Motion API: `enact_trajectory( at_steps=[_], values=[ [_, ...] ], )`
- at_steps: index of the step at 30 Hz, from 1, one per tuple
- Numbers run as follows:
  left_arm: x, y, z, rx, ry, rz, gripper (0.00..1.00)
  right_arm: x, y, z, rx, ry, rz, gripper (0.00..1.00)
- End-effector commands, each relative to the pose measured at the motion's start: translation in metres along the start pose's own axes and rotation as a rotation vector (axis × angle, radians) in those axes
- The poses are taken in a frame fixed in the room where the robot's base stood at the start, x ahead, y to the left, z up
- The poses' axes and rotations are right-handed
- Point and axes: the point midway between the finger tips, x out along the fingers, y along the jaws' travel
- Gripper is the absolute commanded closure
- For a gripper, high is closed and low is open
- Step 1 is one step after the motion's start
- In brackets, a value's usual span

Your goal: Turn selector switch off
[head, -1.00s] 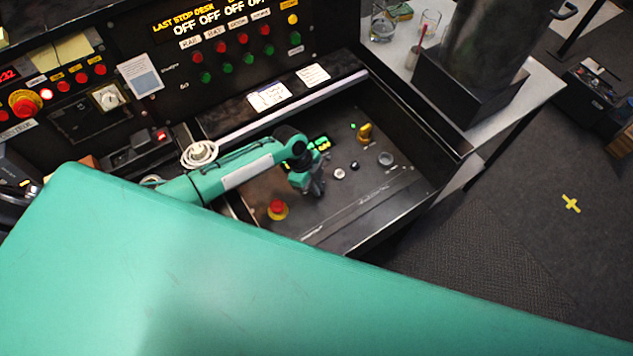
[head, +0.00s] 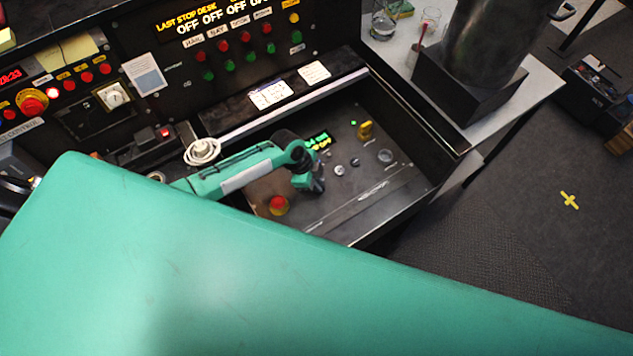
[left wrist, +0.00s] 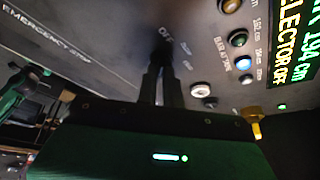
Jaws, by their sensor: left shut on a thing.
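The black selector switch (left wrist: 163,49) shows as a dark knob beside a white label in the left wrist view. My left gripper (left wrist: 160,72) has its two dark fingers close together on it, and they hide most of the knob. The display (left wrist: 296,45) reads "SELECTOR OFF". In the head view my left gripper (head: 318,186) is low over the dark control panel (head: 350,218), and the switch is hidden by it. The same display (head: 319,142) is small and partly covered by my arm. My right gripper is not in view.
A red emergency button (head: 279,204) sits left of the gripper. Small round buttons (head: 339,170), a yellow knob (head: 365,131) and a grey ring (head: 385,156) are to its right. A raised frame surrounds the panel. My green body part covers the foreground.

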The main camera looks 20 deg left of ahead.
Motion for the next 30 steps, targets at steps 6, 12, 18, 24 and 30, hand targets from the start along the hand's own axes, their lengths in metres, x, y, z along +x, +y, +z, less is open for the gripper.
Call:
enact_trajectory(
  at_steps=[6, 12, 18, 24, 30],
  values=[
    [-0.001, -0.001, 0.0, 0.0, 0.0, -0.001, 0.7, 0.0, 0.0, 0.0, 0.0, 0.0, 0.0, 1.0],
    [-0.001, -0.001, 0.0, 0.0, 0.0, -0.001, 0.7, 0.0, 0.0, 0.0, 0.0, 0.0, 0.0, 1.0],
    [-0.014, -0.001, 0.001, 0.002, 0.0, -0.003, 0.7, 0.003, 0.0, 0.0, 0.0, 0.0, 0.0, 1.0],
    [-0.052, -0.001, 0.002, 0.002, -0.001, -0.004, 0.7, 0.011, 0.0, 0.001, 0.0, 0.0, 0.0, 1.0],
    [-0.097, -0.002, 0.002, 0.003, -0.001, -0.005, 0.7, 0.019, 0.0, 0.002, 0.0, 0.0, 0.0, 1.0]
  ],
)
